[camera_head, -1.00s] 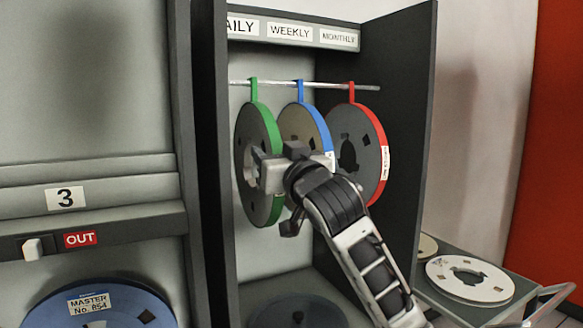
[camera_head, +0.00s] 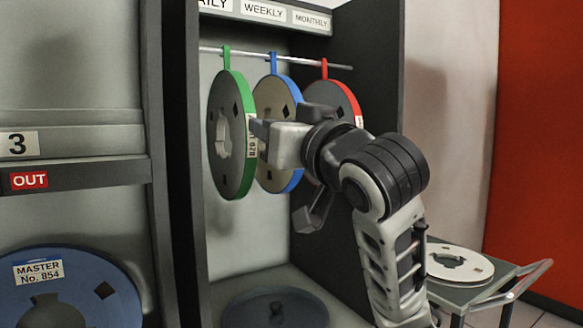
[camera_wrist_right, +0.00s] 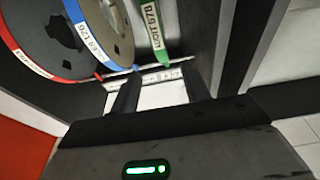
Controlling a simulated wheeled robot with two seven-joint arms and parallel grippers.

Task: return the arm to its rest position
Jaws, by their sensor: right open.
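My right arm reaches in from the lower right in the head view. Its gripper (camera_head: 262,142) is open and empty, in front of the blue-rimmed reel and beside the right edge of the green-rimmed reel (camera_head: 228,160). In the right wrist view the two dark fingers (camera_wrist_right: 160,96) stand apart with nothing between them. The green reel, the blue reel (camera_head: 272,95) and the red reel (camera_head: 330,92) hang by tabs from the rod (camera_head: 235,52). The gripper and arm hide parts of the blue and red reels. My left gripper is not in view.
The dark cabinet's right wall (camera_head: 375,70) stands behind my arm. A dark reel (camera_head: 262,310) lies on its floor. A trolley (camera_head: 500,270) with a white reel (camera_head: 455,265) stands at right. A blue master reel (camera_head: 105,275) is at lower left.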

